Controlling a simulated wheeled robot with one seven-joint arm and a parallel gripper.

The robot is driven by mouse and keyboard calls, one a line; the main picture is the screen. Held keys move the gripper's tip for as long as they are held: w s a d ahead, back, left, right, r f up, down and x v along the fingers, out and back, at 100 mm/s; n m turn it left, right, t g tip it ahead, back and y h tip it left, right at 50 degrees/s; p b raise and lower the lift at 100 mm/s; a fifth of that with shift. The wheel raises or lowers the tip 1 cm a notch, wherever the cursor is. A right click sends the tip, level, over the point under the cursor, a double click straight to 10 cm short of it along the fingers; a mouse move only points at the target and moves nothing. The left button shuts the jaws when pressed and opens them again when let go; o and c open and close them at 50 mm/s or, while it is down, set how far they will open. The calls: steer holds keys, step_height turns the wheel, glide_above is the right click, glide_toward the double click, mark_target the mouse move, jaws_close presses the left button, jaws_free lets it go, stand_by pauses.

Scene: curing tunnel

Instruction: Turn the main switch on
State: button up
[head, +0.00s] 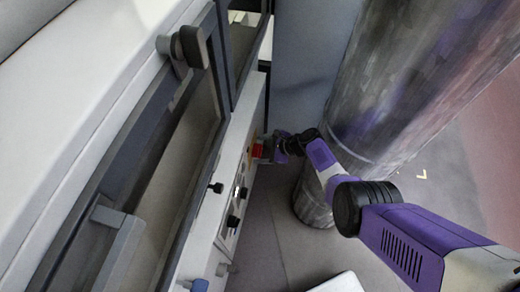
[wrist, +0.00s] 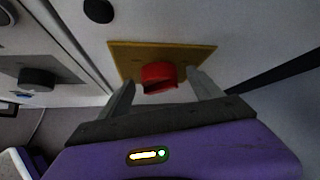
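The main switch is a red rotary knob (wrist: 158,78) on a yellow plate (wrist: 122,57), fixed to the light machine panel. In the wrist view the two fingers of my gripper (wrist: 162,92) stand apart, one on each side of the red knob. I cannot tell whether either finger touches it. In the head view the red knob (head: 257,150) shows at the far end of the panel, with my gripper (head: 270,146) right at it. The knob's far side and its exact turn angle are hard to make out.
Several black knobs, one of them here (head: 233,221), sit on the panel nearer to me. A dark handle (head: 192,47) sticks out from the machine's upper part. The floor (head: 290,240) below is partly clear.

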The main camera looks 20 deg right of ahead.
step_height(320, 180, up, 20)
steer(key=p, duration=0.7)
steer(key=shift+r+p, duration=0.1)
steer(key=shift+p, duration=0.3)
